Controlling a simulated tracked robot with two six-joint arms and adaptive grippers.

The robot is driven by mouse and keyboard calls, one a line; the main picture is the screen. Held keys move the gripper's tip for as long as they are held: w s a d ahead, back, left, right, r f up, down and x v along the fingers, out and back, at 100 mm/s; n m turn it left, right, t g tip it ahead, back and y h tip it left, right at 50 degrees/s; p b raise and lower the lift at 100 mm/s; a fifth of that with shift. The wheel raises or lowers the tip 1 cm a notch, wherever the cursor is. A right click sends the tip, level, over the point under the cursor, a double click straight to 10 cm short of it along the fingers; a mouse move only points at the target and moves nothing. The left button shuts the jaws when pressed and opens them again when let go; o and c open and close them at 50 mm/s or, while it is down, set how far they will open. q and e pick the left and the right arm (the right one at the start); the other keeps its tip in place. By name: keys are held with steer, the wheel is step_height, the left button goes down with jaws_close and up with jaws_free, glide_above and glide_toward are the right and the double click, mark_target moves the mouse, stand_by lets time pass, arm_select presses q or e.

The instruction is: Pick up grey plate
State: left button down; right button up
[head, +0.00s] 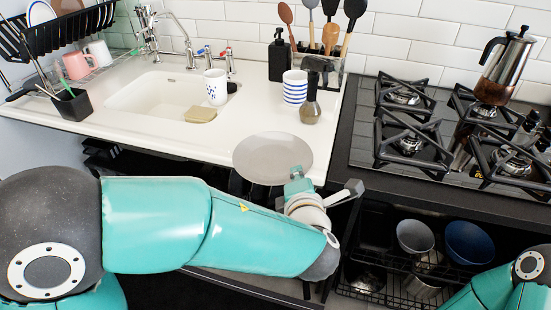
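The grey plate (270,155) lies flat near the front edge of the white sink counter, overhanging it slightly. My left arm reaches in from the left, and its wrist bends up just in front of the plate. My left gripper (298,183) is at the plate's near right edge. Its fingers are largely hidden or too small to make out, so I cannot tell whether it is open or shut, or whether it touches the plate. Only part of my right arm shows at the bottom right corner; its gripper is out of view.
Behind the plate stand a blue-striped cup (295,88), a dark-topped grinder (310,105) and a spotted cup (216,88). The sink (165,95) is to the left, the gas hob (440,150) to the right. Bowls (470,242) sit on a rack below the counter.

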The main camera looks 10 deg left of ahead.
arm_select(q)
steer(key=shift+s+a+r, duration=0.1)
steer(key=shift+s+a, duration=0.05)
stand_by(0.3)
step_height(320, 180, up, 20)
steer(key=p, duration=0.7)
steer(key=shift+p, duration=0.35)
